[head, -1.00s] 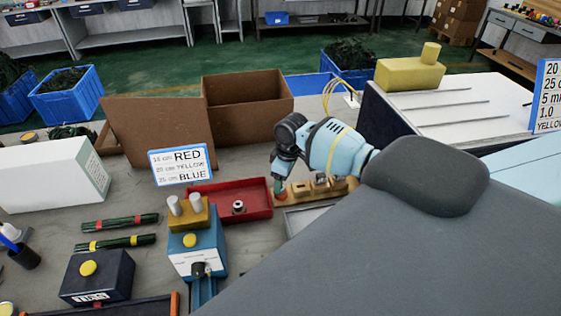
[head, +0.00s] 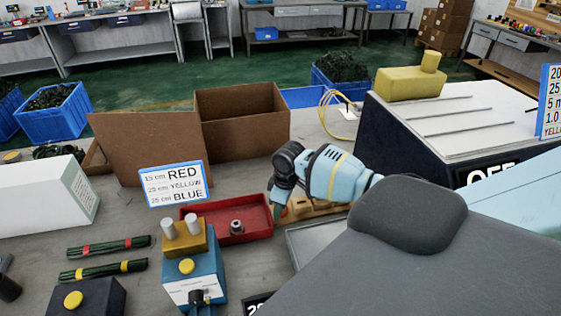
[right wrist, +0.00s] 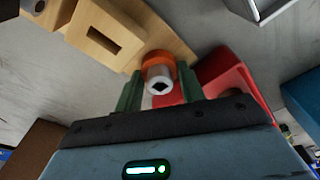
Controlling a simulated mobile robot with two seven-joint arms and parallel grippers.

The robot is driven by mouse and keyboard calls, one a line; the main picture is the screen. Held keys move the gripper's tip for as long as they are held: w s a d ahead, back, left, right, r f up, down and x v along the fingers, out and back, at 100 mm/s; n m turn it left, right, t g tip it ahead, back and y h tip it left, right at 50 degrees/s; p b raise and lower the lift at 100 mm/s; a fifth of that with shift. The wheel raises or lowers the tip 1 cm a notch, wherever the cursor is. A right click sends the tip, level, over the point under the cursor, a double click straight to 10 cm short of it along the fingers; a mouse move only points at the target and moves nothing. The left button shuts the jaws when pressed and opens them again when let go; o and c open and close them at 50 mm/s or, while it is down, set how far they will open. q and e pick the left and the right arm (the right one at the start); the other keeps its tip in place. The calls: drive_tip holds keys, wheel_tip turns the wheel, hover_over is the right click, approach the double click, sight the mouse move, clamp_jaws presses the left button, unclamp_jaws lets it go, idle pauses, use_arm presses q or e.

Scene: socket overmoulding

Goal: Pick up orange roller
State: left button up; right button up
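The orange roller (right wrist: 158,61) shows in the right wrist view, an orange ring with a silver end that has a dark diamond-shaped hole. It stands at the end of a wooden block (right wrist: 101,39) with a slot. My right gripper (right wrist: 160,85) has its two green fingers on either side of the roller, apart, with a narrow gap visible on the right side. In the head view my right gripper (head: 279,203) points down at the left end of the wooden block (head: 322,207); the roller is hidden there. My left gripper is not in view.
A red tray (head: 258,233) lies just left of the right gripper, with a small metal part (head: 236,228) in it. A blue device with a yellow top (head: 192,272) stands in front. A cardboard box (head: 240,117) and a grey-white machine (head: 450,110) are behind.

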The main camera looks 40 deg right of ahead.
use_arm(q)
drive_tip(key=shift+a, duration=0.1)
use_arm(e)
drive_tip(key=c, duration=0.3)
